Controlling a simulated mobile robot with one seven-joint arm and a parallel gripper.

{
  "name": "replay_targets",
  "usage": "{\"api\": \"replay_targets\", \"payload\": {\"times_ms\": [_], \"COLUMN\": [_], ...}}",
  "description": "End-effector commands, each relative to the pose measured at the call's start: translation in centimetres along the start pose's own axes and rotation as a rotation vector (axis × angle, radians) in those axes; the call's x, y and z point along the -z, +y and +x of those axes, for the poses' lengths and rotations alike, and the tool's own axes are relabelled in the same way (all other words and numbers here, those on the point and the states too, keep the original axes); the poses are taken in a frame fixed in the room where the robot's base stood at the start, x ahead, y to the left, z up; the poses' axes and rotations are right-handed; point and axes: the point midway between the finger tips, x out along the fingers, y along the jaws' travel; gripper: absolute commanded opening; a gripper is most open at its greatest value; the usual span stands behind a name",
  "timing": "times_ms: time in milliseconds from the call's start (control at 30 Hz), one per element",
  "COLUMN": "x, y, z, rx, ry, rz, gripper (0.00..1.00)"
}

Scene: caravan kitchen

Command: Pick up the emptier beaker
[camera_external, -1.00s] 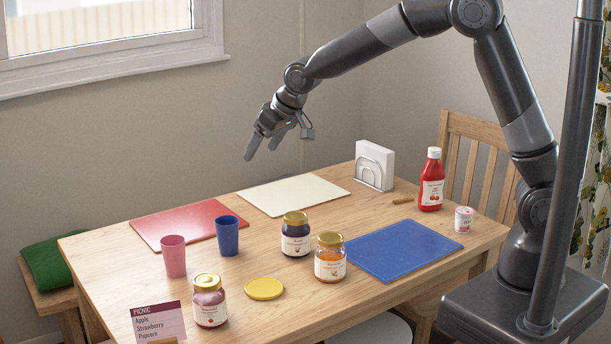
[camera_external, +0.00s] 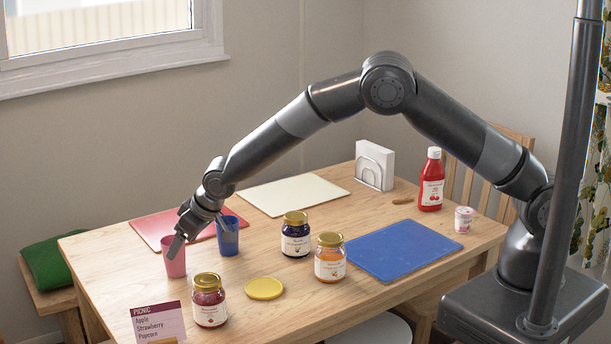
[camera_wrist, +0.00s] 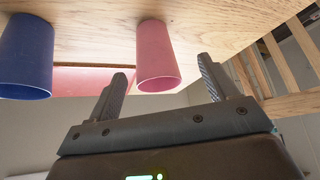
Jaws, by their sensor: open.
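A pink beaker (camera_external: 174,265) stands upright near the left end of the table. A blue beaker (camera_external: 228,244) stands behind it to the right. My gripper (camera_external: 201,236) is open and empty at the height of the rims; its fingers partly cover both beakers in the external view. In the wrist view, which is upside down, the pink beaker (camera_wrist: 157,60) shows between my two fingertips (camera_wrist: 162,78), apparently ahead of them. The blue beaker (camera_wrist: 26,55) is off to the left, outside the fingers. The contents of both beakers are hidden, so I cannot tell which is emptier.
A strawberry jar (camera_external: 209,303), yellow lid (camera_external: 264,289), dark jar (camera_external: 296,240) and orange jar (camera_external: 330,262) stand nearby. A picnic card (camera_external: 159,322) is at the front. A red mat (camera_external: 158,227) lies behind the beakers; cream (camera_external: 292,194) and blue (camera_external: 398,250) mats are clear.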

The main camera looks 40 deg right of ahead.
Motion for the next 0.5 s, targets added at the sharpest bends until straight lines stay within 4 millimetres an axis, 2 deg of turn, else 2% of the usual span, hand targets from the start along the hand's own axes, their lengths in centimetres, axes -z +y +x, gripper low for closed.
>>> {"api": "replay_targets", "payload": {"times_ms": [267, 500], "x": [0.1, 0.8], "y": [0.3, 0.8], "z": [1.9, 4.9], "rx": [0.000, 0.001], "ry": [0.000, 0.000], "rz": [0.001, 0.002], "gripper": [0.78, 0.78]}}
